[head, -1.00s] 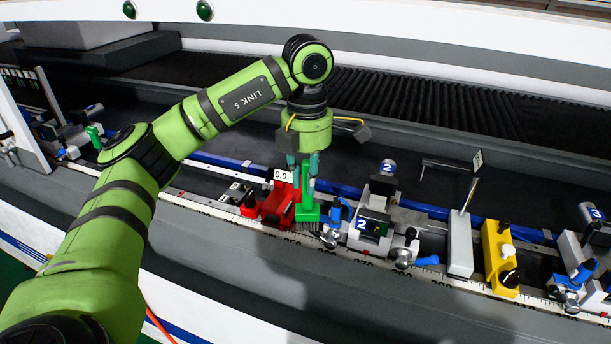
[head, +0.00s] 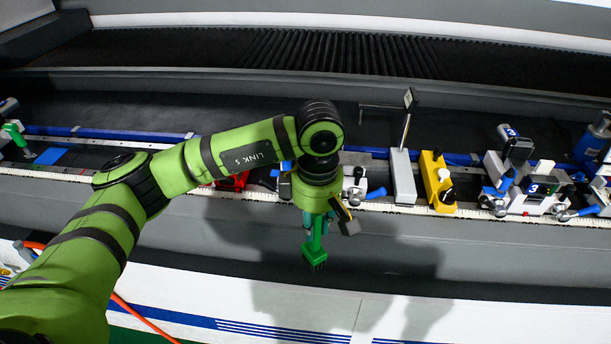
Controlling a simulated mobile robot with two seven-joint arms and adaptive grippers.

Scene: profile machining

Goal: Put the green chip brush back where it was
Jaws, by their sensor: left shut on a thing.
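My left gripper (head: 319,223) points down in the middle of the head view. It is shut on the green chip brush (head: 315,250), which hangs below the fingers with its dark bristle end down. The brush appears in front of the ruled rail, over the grey front face of the machine. My left wrist hides part of the rail behind it. A blue pad (head: 48,156) lies on the bed at the far left, and another green tool (head: 15,135) stands beside it. My right gripper is not in view.
Behind my wrist are a partly hidden red block (head: 232,182) and a clamp unit with a blue handle (head: 376,193). A grey-white stop (head: 403,178), a yellow block (head: 437,182) and clamp unit 3 (head: 536,190) stand to the right. The rail (head: 100,180) is clear between the blue pad and my arm.

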